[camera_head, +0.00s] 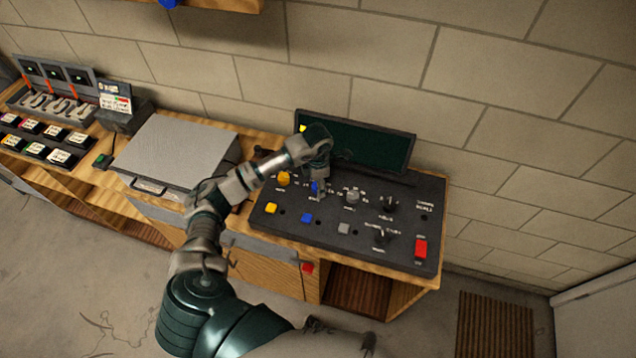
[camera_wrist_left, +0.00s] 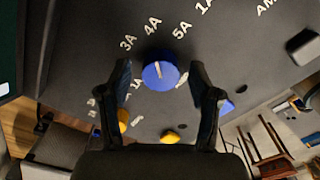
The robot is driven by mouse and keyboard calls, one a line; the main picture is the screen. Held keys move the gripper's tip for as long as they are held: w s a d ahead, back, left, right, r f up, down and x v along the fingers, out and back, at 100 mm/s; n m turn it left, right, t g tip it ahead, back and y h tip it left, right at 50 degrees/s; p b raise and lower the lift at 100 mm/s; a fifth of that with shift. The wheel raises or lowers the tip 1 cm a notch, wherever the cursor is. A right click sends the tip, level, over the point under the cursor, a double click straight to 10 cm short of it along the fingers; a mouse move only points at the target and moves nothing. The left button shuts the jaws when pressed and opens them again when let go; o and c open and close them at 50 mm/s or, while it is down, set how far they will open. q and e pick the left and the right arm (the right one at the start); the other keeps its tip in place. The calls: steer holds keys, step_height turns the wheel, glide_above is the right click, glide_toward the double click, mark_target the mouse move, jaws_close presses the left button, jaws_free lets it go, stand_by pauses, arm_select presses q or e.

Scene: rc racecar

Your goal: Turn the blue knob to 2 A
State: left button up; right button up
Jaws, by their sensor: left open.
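The blue knob (camera_head: 315,187) is on the black control panel (camera_head: 262,222), partly covered by my left gripper in the head view. In the left wrist view the blue knob (camera_wrist_left: 160,76) is round with a white pointer line, and labels 3A, 4A and 5A curve above it. The line runs nearly up-down, its upper end toward 4A. A 2 A label cannot be made out. My left gripper (camera_wrist_left: 164,98) is open, with one finger on each side of the knob and visible gaps between. My right gripper is not in view.
A red switch (camera_head: 420,248) is at the panel's right. A dark screen (camera_head: 365,143) stands behind. A grey flat box (camera_head: 178,150) sits to the left.

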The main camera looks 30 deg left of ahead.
arm_select(q)
steer(key=shift+a+f, duration=0.1)
steer(key=shift+a, duration=0.15)
steer(key=shift+c, duration=0.4)
steer(key=c, duration=0.8)
steer(key=shift+d, duration=0.25)
steer(key=shift+c, duration=1.3)
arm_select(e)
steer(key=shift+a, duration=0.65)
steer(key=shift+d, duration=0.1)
